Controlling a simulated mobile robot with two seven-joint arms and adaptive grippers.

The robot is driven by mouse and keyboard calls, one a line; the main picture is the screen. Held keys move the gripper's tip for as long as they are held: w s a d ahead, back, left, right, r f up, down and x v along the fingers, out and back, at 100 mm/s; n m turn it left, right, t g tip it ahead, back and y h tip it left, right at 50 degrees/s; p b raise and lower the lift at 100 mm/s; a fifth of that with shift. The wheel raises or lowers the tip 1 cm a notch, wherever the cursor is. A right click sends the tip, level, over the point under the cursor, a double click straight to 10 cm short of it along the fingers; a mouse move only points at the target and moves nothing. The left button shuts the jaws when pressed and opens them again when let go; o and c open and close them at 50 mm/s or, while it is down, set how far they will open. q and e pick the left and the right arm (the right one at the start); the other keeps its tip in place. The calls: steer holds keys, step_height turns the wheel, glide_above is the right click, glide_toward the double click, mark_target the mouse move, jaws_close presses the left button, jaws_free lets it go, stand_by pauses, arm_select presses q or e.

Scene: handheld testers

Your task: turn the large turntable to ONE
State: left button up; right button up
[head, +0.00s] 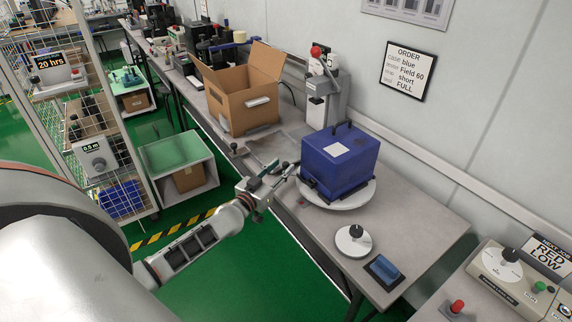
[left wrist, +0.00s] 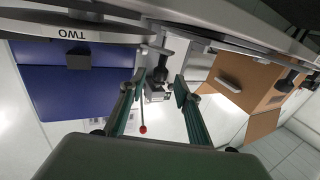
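The large turntable (head: 345,203) is a white disc on the grey bench. A dark blue case (head: 340,163) with a black handle and a white label sits on it. In the left wrist view, which is upside down, the turntable rim (left wrist: 110,38) carries the word TWO, with the blue case (left wrist: 75,95) beyond it. My left gripper (head: 280,172) is just left of the turntable and case. In the wrist view its two green-grey fingers (left wrist: 160,92) are apart, with nothing clearly between them. A dark peg-like part (left wrist: 158,48) shows near the rim. My right gripper is not in view.
An open cardboard box (head: 240,95) and a grey tester (head: 323,95) stand behind. A control panel (head: 510,270) is at right.

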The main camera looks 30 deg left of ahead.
mark_target(284, 165)
arm_select(q)
steer(key=shift+w+b, duration=0.3)
steer(key=shift+w, duration=1.25)
jaws_close()
